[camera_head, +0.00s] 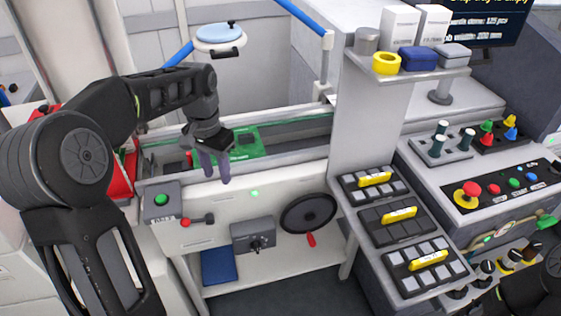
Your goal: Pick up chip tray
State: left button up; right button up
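Three dark chip trays with yellow handles lie in a column on the sloped grey ledge right of centre: an upper tray (350,187), a middle tray (376,227) and a lower tray (408,279). My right gripper is not visible; a dark part of my arm shows at the bottom right corner.
A green board (246,143) lies on the conveyor behind my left gripper. A black handwheel (308,213) is on the front panel. A control panel (505,188) with buttons is right of the trays. A shelf (410,68) with boxes and yellow tape stands above.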

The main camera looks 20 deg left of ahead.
pick_arm(q)
jog(key=s+d+f+h, duration=0.1)
jog(key=d+f, duration=0.7)
jog(key=f, duration=0.3)
jog(key=s+d+f+h, duration=0.1)
jog(key=d+f, duration=0.8)
jog(key=f, duration=0.3)
jog(key=s+d+f+n+h, duration=0.1)
jog(key=s+d+f, duration=0.5)
jog(key=s, duration=0.3)
jog(key=s+d+f+n, duration=0.2)
jog(key=s+d+f, duration=0.4)
jog(key=s, duration=0.3)
jog(key=shift+s+d+h, duration=0.3)
jog(key=shift+d+h, duration=0.1)
